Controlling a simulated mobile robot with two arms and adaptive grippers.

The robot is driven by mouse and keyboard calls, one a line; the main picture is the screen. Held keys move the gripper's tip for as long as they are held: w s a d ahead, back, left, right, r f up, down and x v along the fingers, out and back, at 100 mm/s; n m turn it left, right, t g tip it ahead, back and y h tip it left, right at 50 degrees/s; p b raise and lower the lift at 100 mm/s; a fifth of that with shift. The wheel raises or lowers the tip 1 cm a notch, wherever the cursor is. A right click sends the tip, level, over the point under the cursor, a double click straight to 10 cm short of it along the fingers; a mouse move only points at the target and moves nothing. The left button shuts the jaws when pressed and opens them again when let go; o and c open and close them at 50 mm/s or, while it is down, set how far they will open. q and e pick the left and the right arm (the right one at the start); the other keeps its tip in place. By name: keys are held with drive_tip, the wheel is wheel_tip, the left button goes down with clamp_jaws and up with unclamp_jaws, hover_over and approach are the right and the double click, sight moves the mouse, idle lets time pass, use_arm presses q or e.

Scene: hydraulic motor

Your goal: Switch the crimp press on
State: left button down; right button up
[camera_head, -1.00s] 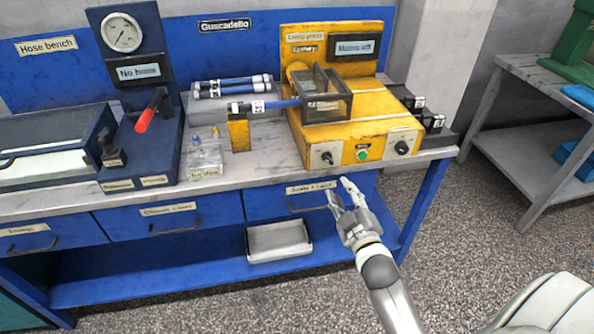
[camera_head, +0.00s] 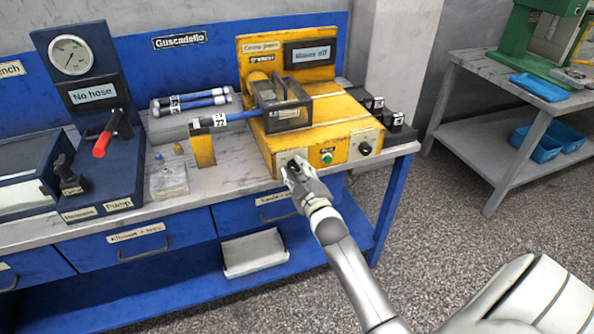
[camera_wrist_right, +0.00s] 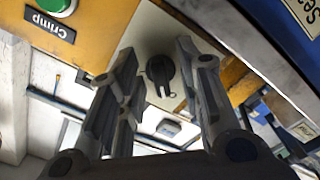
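The yellow crimp press (camera_head: 322,133) stands at the right end of the workbench. Its display (camera_head: 310,53) appears to end in "off". A green button (camera_head: 327,157) and a black knob (camera_head: 365,148) are on its front. My right gripper (camera_head: 291,168) is at the left knob of that front and largely hides it in the head view. In the right wrist view the black knob (camera_wrist_right: 160,70) lies between the two open fingers (camera_wrist_right: 156,48), with a gap on each side. The green button (camera_wrist_right: 56,5) labelled "Crimp" is at upper left there. My left gripper is not in view.
A blue hose (camera_head: 240,116) reaches into the dark guard (camera_head: 288,115) on the press. A pump unit with a red lever (camera_head: 102,145) stands to the left. Bench drawers (camera_head: 139,243) are below. A side table (camera_head: 470,72) is at right.

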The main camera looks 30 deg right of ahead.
drive_tip(key=c, duration=0.7)
drive_tip(key=shift+m, duration=0.3)
drive_tip(key=m+p, duration=0.1)
drive_tip(key=m, duration=0.1)
drive_tip(key=shift+r+m+p, duration=0.1)
drive_tip(key=shift+m+p, duration=0.2)
drive_tip(key=shift+p, duration=0.05)
drive_tip(key=m+p, duration=0.2)
drive_tip(key=m, duration=0.2)
drive_tip(key=shift+a+m, duration=0.15)
drive_tip(key=shift+m, duration=0.15)
drive_tip(key=m+p, duration=0.1)
drive_tip(key=m, duration=0.4)
drive_tip(key=shift+w, duration=0.1)
drive_tip(key=m+p, duration=0.1)
drive_tip(key=m, duration=0.4)
drive_tip(key=shift+a, duration=0.15)
drive_tip(key=shift+m, duration=0.3)
